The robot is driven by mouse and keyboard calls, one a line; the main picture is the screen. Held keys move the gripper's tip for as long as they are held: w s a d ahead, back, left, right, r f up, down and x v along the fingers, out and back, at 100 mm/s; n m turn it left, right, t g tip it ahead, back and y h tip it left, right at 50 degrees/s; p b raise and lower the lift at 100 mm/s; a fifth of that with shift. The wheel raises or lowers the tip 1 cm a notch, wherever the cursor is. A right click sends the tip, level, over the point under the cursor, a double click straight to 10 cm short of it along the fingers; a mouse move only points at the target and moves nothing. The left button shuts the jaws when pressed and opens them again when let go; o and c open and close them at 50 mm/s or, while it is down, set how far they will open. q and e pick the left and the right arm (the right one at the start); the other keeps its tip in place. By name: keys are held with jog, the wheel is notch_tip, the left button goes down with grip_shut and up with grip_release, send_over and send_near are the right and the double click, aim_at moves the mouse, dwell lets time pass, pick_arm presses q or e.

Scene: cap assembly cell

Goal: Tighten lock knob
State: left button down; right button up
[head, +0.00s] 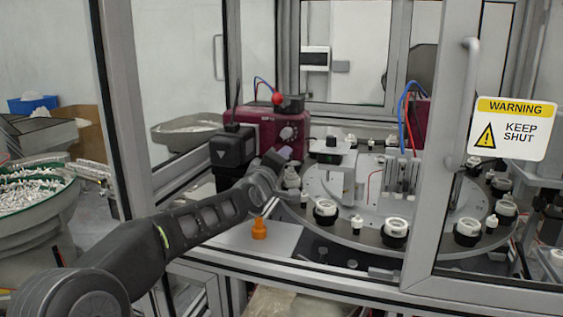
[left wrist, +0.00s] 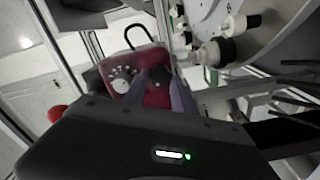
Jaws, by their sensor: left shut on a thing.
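The dark red controller box (head: 262,128) stands at the left of the cell, and its front face (left wrist: 155,97) shows in the left wrist view. A small black knob (left wrist: 158,72) sits on that face, beside a white dial (left wrist: 122,84); I take it to be the lock knob. My left gripper (head: 276,158) reaches in to the box's front. In the left wrist view its purple-grey fingers (left wrist: 160,78) are closed around the black knob. In the head view the fingers hide the knob. My right gripper is not in view.
A round turntable (head: 350,235) with several white-and-black cap parts lies right of my left gripper. An orange fitting (head: 259,229) stands on the plate below my forearm. The door (head: 460,130) with a warning sign (head: 507,128) is at right; a bowl feeder (head: 40,215) is at far left.

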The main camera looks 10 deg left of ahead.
pick_arm(q)
jog(key=m, duration=1)
jog(key=shift+d+m, duration=0.15)
jog(key=shift+m, duration=0.15)
dwell(0.4)
jog(key=c, duration=1)
grip_release()
jog(key=shift+c, duration=0.2)
jog(key=shift+s, duration=0.15)
jog(key=s+b, duration=0.1)
jog(key=s, duration=0.6)
jog(key=shift+s+a, duration=0.25)
